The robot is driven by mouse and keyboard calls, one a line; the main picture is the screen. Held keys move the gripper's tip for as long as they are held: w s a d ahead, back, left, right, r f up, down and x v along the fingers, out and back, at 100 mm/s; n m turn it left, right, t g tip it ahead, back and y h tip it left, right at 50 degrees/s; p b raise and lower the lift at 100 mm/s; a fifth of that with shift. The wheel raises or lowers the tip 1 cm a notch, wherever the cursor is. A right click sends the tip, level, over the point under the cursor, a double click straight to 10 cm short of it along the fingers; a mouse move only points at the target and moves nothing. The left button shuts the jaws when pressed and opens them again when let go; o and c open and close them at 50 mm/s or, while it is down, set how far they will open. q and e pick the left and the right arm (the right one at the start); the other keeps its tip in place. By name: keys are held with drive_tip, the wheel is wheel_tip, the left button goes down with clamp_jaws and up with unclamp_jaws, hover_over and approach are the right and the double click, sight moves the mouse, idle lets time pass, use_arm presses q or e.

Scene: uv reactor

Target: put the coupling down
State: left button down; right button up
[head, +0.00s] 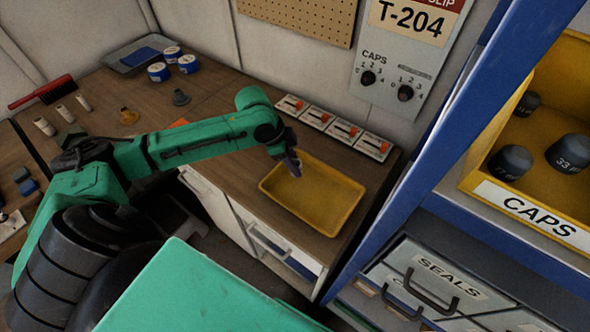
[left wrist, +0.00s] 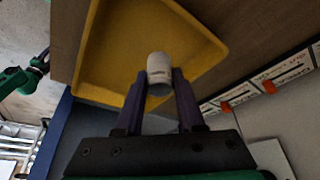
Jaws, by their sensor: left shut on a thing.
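My left gripper (head: 291,163) reaches over the workbench at the left end of a shallow yellow tray (head: 345,222). In the left wrist view its fingers (left wrist: 160,82) are shut on a short, pale grey-white cylinder, the coupling (left wrist: 159,66). Faint marks show on the coupling's side. Behind it in that view lies the yellow tray's bare floor (left wrist: 115,55). The coupling appears to be held over the tray; I cannot tell whether it touches it. In the head view the coupling is hidden by the gripper.
The yellow tray looks empty. A row of switch boxes with orange levers (head: 333,127) stands behind it. Blue-and-white tins (head: 159,72), a red brush (head: 42,92) and small fittings lie left. A blue shelf post (head: 415,150) and yellow CAPS bin (head: 535,218) stand right.

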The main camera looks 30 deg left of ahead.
sight(293, 175)
use_arm(q)
drive_tip(key=f, duration=0.3)
drive_tip(key=shift+s+p, duration=0.2)
drive_tip(key=shift+p, duration=0.1)
drive_tip(key=shift+s+f, duration=0.1)
drive_tip(key=shift+f, duration=0.4)
drive_tip(key=c, duration=0.5)
unclamp_jaws()
use_arm(e)
drive_tip(key=shift+w+d+r, duration=0.1)
drive_tip(key=shift+d+r, duration=0.1)
drive_tip(key=shift+r, duration=0.1)
